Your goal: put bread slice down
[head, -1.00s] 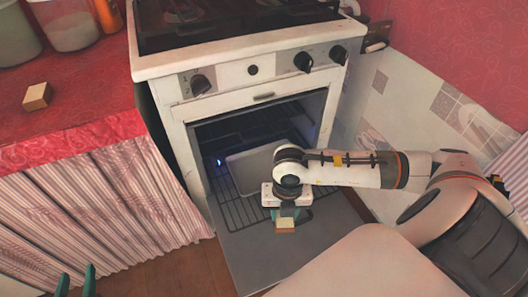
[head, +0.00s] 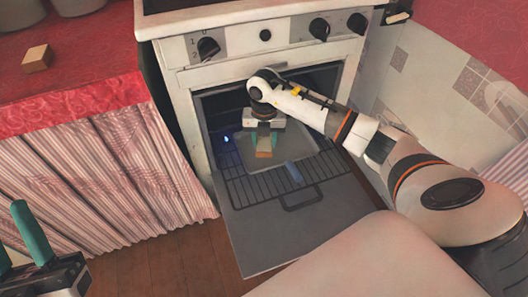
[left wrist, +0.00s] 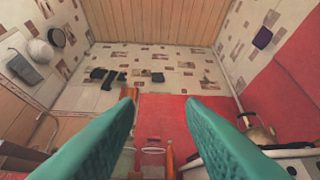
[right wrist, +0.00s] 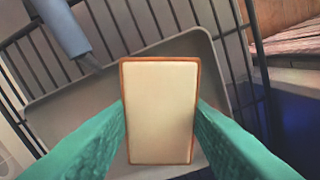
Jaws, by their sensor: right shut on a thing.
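A bread slice (right wrist: 160,110), pale with a brown crust, is held between the green fingers of my right gripper (right wrist: 160,125). In the head view the bread slice (head: 264,147) hangs below my right gripper (head: 264,140) inside the open oven. A grey tray (head: 290,155) lies on the oven rack under it, and the tray (right wrist: 60,110) also shows behind the slice in the right wrist view. I cannot tell whether the slice touches the tray. My left gripper (head: 22,240) is open and empty at the lower left; its fingers are spread in the left wrist view (left wrist: 163,110).
The oven door (head: 262,235) is folded down in front of the rack (head: 330,165). A blue handle-like piece (right wrist: 65,28) lies at the tray's side. A small wooden-looking block (head: 37,58) sits on the red counter (head: 75,90) at left, above a striped curtain (head: 90,190).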

